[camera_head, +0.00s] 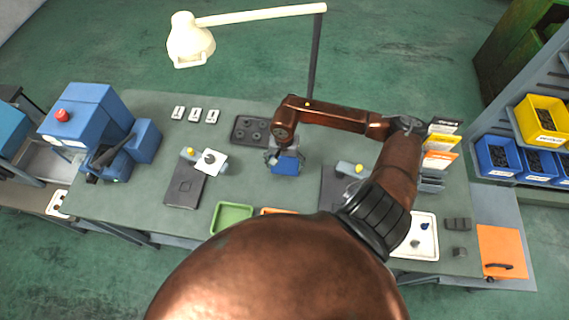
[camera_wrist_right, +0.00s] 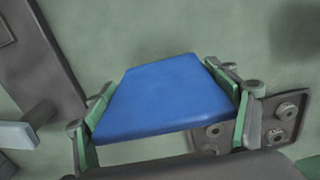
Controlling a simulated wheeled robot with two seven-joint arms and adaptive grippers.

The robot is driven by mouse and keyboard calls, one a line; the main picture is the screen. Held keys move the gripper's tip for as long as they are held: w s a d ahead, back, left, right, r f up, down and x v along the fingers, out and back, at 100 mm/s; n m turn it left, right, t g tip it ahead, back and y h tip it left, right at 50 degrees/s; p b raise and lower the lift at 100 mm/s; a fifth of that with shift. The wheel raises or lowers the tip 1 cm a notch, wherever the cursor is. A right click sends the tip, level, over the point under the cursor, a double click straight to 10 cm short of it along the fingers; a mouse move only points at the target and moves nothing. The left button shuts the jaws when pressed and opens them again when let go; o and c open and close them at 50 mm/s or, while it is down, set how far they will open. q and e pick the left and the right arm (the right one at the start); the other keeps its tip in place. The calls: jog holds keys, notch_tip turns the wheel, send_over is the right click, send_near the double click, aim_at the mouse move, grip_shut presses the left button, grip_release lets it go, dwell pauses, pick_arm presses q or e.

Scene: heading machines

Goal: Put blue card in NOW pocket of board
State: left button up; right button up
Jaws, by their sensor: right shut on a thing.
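My right gripper (camera_head: 284,153) is shut on the blue card (camera_head: 286,166), over the middle of the grey bench. In the right wrist view, the blue card (camera_wrist_right: 165,95) lies flat between the two green-padded fingers of the gripper (camera_wrist_right: 165,110). Its face looks plain blue, with no lettering I can make out. A stand with black, white and orange cards (camera_head: 439,160) is at the bench's right side, partly behind my right arm. I cannot tell whether it is the board, and no NOW label is readable. My left gripper is not in view.
A dark tray with round parts (camera_head: 233,139) lies just left of the card. A lamp (camera_head: 190,42), a blue machine (camera_head: 85,118), a green tray (camera_head: 216,229) and a white tray (camera_head: 433,240) stand around. Blue and yellow bins (camera_head: 541,118) are at right.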

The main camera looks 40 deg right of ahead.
jog(key=shift+f, duration=0.3)
jog(key=shift+f, duration=0.15)
jog(key=o, duration=1.7)
